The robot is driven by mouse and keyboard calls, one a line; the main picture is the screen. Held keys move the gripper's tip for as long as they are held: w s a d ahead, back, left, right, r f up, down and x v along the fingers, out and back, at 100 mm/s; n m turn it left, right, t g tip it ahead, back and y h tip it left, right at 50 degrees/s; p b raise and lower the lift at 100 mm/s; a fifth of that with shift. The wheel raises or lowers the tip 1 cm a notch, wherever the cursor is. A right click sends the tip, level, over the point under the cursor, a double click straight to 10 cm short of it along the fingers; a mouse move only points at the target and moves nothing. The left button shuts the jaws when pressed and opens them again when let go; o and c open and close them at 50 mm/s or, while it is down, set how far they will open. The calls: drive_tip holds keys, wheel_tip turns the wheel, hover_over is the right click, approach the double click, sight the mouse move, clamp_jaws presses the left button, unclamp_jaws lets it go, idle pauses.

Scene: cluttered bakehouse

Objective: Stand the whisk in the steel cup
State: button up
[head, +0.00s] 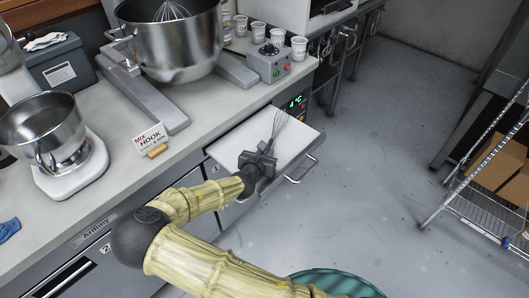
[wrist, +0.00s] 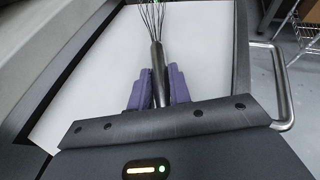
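The whisk (head: 278,124) has thin wires and a dark handle, and it is over the white open drawer (head: 229,151). In the wrist view the whisk's handle (wrist: 157,66) runs between the purple fingers, with its wires pointing away from me. My gripper (head: 262,158) is over the drawer, and its fingers (wrist: 158,88) appear closed against both sides of the handle. The handle's lower end is hidden by the gripper body. I cannot tell whether the whisk touches the drawer. I cannot make out a steel cup for certain in either view.
A large steel mixer bowl (head: 171,45) stands on the counter. Several pale cups (head: 298,48) stand behind a small control box (head: 269,64). A sign (head: 149,138) is near the counter edge. Floor right of the drawer is clear.

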drive_tip(key=o, duration=0.4)
drive_tip(key=shift+c, duration=0.2)
drive_tip(key=shift+r, duration=0.1)
drive_tip(key=v, duration=1.2)
drive_tip(key=shift+r, duration=0.1)
drive_tip(key=s+d+f+m+g+p, duration=0.1)
drive_tip(key=s+d+m+g+p, duration=0.15)
drive_tip(key=d+m+g, duration=0.4)
drive_tip(key=s+d+f+m+g+p, duration=0.1)
drive_tip(key=s+d+m+g+p, duration=0.15)
drive_tip(key=d+m, duration=0.7)
drive_tip(key=s+d+r+m+y+p, duration=0.1)
drive_tip(key=s+d+r+m+p, duration=0.1)
drive_tip(key=r+m, duration=0.6)
drive_tip(key=s+d+r+m+g+y+p, duration=0.1)
drive_tip(key=s+d+r+m+y+p, duration=0.1)
drive_tip(key=s+d+r+m, duration=0.3)
wheel_tip(320, 180, up, 7)
drive_tip(key=m+p, duration=0.1)
drive_tip(key=m, duration=0.3)
drive_tip(key=shift+s+d+r+g+y, duration=0.2)
drive_tip(key=shift+s+d+g+y, duration=0.05)
drive_tip(key=shift+s+g+y, duration=0.05)
